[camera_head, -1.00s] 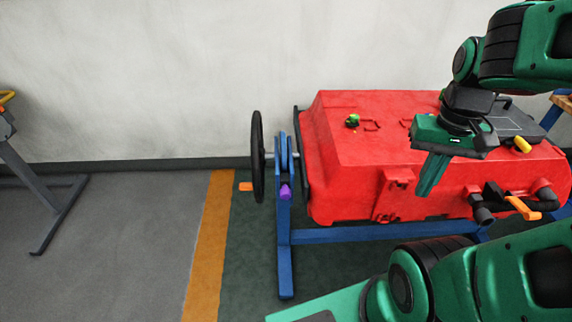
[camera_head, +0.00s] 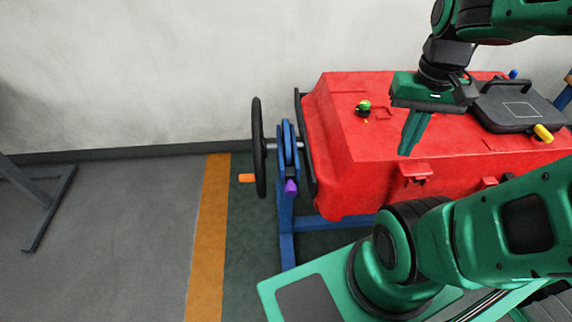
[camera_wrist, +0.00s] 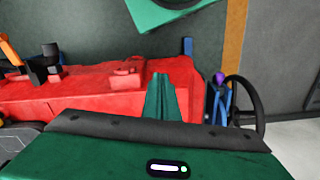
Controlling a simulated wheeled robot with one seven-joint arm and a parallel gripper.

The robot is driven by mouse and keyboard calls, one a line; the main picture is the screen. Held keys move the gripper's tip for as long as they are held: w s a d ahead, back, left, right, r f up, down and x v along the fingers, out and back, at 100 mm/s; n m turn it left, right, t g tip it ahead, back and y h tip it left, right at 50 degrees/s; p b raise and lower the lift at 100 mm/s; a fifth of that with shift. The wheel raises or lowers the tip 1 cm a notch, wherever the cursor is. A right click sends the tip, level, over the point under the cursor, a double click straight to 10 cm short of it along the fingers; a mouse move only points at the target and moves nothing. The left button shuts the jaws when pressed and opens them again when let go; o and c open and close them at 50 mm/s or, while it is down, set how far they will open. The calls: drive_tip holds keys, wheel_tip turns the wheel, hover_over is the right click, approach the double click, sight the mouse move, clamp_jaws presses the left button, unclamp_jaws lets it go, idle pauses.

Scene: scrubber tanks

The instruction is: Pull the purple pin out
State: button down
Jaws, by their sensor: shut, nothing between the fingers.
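The purple pin (camera_head: 291,186) sits at the blue stand's upright, below and right of the black handwheel, in the head view. It also shows in the wrist view (camera_wrist: 219,78), at the blue stand left of the wheel.
The red tank (camera_head: 340,150) hangs on the blue stand (camera_head: 285,215). The black handwheel (camera_head: 257,150) with an orange handle (camera_head: 246,178) stands left of the pin. A grey frame (camera_head: 45,205) is at far left. Floor around the orange stripe (camera_head: 208,240) is clear.

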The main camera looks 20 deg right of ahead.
sight(291, 180)
drive_tip(key=w+a+f+n+g, duration=0.1)
drive_tip(key=w+a+f, duration=0.1)
drive_tip(key=w, duration=0.6)
drive_tip(key=w+a+f+g, duration=0.1)
drive_tip(key=w+f, duration=0.1)
drive_tip(key=w, duration=0.7)
drive_tip(key=w+a+f, duration=0.3)
drive_tip(key=w, duration=0.1)
drive_tip(key=w+a+f+n+g, duration=0.1)
drive_tip(key=w+a+f, duration=0.3)
drive_tip(key=w+a+f+g+y, duration=0.1)
drive_tip(key=w+a+f, duration=0.2)
drive_tip(key=a+f, duration=0.1)
drive_tip(key=shift+w+f+n, duration=0.15)
drive_tip(key=shift+w+n, duration=0.15)
drive_tip(key=shift+w, duration=0.1)
drive_tip(key=shift+s+a+f, duration=0.1)
drive_tip(key=shift+f, duration=0.4)
drive_tip(key=x, duration=0.8)
drive_tip(key=shift+s+a+f, duration=0.1)
drive_tip(key=shift+a+f, duration=0.05)
drive_tip(key=shift+f, duration=0.2)
drive_tip(key=s, duration=0.1)
drive_tip(key=s+a, duration=0.1)
drive_tip(key=s, duration=0.1)
drive_tip(key=shift+f, duration=0.2)
drive_tip(key=shift+s+a, duration=0.15)
drive_tip(key=shift+s, duration=0.35)
